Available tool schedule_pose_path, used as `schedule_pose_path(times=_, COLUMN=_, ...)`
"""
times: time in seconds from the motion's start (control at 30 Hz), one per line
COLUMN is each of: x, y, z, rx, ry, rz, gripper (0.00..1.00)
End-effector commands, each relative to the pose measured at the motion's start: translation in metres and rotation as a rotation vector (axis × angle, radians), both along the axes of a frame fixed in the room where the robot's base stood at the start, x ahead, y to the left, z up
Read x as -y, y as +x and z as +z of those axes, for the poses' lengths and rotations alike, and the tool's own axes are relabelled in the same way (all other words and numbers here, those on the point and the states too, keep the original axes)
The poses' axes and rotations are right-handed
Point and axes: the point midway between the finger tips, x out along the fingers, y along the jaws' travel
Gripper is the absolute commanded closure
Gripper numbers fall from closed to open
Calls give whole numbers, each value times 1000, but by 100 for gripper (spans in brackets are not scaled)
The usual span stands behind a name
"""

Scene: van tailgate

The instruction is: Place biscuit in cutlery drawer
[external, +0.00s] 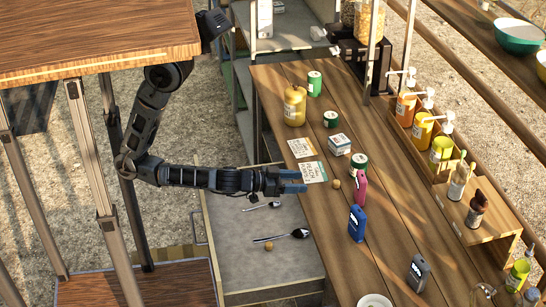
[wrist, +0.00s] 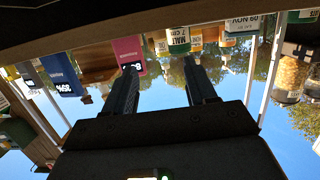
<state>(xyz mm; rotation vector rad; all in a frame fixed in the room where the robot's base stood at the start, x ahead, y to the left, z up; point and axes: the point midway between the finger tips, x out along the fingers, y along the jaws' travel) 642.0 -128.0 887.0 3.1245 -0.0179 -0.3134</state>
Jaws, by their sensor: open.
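A small round brown biscuit (external: 336,183) lies on the wooden table, just left of a pink box. A similar small brown round piece (external: 268,246) lies in the open grey cutlery drawer (external: 235,225), near two spoons (external: 299,233). My gripper (external: 297,182) is open and empty at the table's left edge, left of the table biscuit and apart from it. In the wrist view its two fingers (wrist: 163,80) stand apart with nothing between them. I cannot pick out the biscuit surely in that upside-down view.
The pink box (external: 359,188) and blue box (external: 357,223) stand beyond the biscuit. Cards (external: 313,171), a white box (external: 340,144) and green tins (external: 359,163) are close by. A dark grey box (external: 418,273) stands nearer the front. The table's lower middle is mostly clear.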

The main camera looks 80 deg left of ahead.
Motion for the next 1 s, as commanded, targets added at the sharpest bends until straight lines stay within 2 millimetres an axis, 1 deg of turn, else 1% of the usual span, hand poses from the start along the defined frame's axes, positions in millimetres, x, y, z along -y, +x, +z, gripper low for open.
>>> schedule_pose_path(times=0.2, x=0, y=29, z=-15, rx=43, ry=5, rz=9, gripper=44)
schedule_pose_path(times=0.27, x=0, y=34, z=-18, rx=49, ry=4, rz=11, gripper=44)
schedule_pose_path(times=0.63, x=1, y=70, z=-19, rx=51, ry=3, rz=11, gripper=44)
schedule_pose_path(times=0.77, x=2, y=90, z=-18, rx=51, ry=3, rz=12, gripper=44)
schedule_pose_path(times=0.9, x=2, y=106, z=-23, rx=51, ry=2, rz=12, gripper=44)
schedule_pose_path(times=1.0, x=2, y=111, z=-26, rx=49, ry=2, rz=12, gripper=44)
